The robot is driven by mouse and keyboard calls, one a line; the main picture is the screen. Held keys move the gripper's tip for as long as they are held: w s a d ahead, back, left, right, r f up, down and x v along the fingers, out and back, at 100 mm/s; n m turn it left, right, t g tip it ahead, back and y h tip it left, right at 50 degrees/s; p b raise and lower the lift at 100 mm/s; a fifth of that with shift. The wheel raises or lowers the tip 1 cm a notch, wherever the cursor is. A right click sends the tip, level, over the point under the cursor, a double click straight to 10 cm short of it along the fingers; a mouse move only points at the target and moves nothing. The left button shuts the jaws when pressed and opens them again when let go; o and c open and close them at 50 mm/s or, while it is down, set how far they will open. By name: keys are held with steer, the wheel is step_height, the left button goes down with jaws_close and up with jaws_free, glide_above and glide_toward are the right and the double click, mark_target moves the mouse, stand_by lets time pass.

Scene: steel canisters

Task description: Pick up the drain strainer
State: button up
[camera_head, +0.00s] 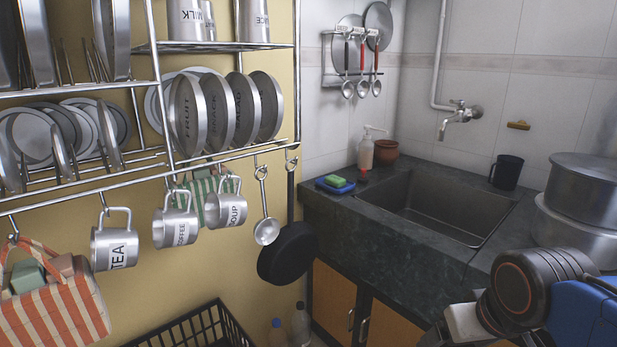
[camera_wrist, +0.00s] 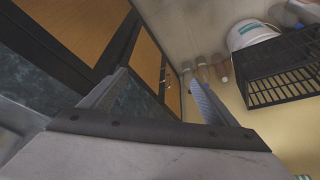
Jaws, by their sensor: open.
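I cannot make out a drain strainer in either view. The dark sink basin (camera_head: 436,207) is set in the dark stone counter (camera_head: 395,248), and its floor shows no distinct object that I can tell. My gripper (camera_wrist: 158,77) shows in the wrist view with its two fingers spread apart and nothing between them. It faces down past wooden cabinet doors toward the floor. In the head view my arm is at the lower right, in front of the counter, and the fingertips are out of view.
A wall tap (camera_head: 460,115) is above the sink. A soap bottle (camera_head: 366,150), a green sponge (camera_head: 336,182), a black mug (camera_head: 507,172) and large steel pots (camera_head: 580,188) stand around it. Mugs hang from the left rack. A black crate (camera_wrist: 283,75) and bottles (camera_wrist: 221,66) are on the floor.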

steer(key=w+r+m, duration=0.1)
steer(key=w+r, duration=0.1)
steer(key=w+d+r+m, duration=0.1)
steer(key=w, duration=0.2)
steer(key=w+r, duration=0.2)
steer(key=w, duration=0.1)
steer(key=shift+d+r+m, duration=0.25)
steer(key=shift+r+m, duration=0.05)
steer(key=shift+m, duration=0.1)
steer(key=shift+c, duration=0.2)
steer(key=w+d+r+m+g, duration=0.2)
steer(key=w+d+m, duration=0.3)
steer(key=w, duration=0.5)
steer(key=w+d+r+m+g, duration=0.15)
steer(key=w+d+m, duration=0.35)
steer(key=w, duration=0.5)
steer(key=w+d+f+m+g, duration=0.1)
steer(key=w+d+f+m, duration=0.3)
steer(key=w+d, duration=0.5)
steer(key=shift+m, duration=0.4)
steer(key=f, duration=0.5)
steer(key=a+f, duration=0.1)
steer(key=f, duration=0.4)
steer(key=w+f, duration=0.1)
steer(key=f, duration=0.4)
steer(key=shift+a+f, duration=0.15)
steer(key=shift+f, duration=0.25)
steer(key=c, duration=1.2)
steer(key=shift+o, duration=0.2)
